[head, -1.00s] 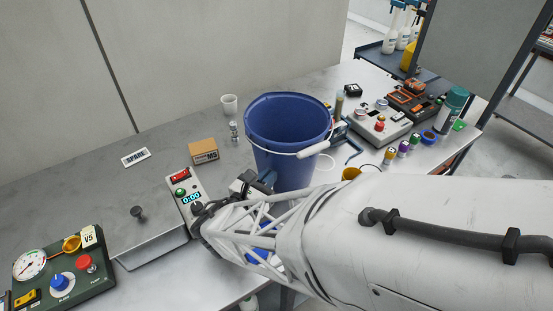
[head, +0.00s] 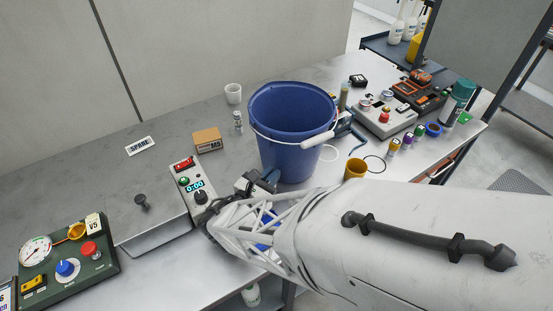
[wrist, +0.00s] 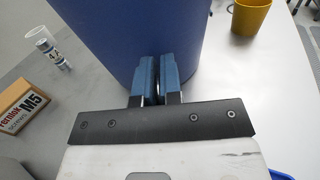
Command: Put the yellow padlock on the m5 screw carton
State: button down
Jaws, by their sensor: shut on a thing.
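My gripper (head: 264,182) is low in front of the blue bucket (head: 285,140). In the wrist view its two blue fingers (wrist: 158,80) are close together, with the bucket wall (wrist: 115,35) right beyond them. What they hold is hidden; I cannot make out any yellow between them. The M5 screw carton (head: 207,140) is a small brown box on the bench, left of the bucket. It also shows at the left edge of the wrist view (wrist: 22,105). I cannot pick out a yellow padlock for certain in either view.
A yellow cup (head: 355,168) is right of the bucket. Bench around the SPARE sign (head: 140,146) is clear.

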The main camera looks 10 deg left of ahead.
jog(key=shift+f, duration=0.1)
jog(key=c, duration=1.3)
grip_release()
jog(key=shift+s+a, duration=0.2)
jog(key=shift+s, duration=0.2)
jog(key=shift+v, duration=5.55)
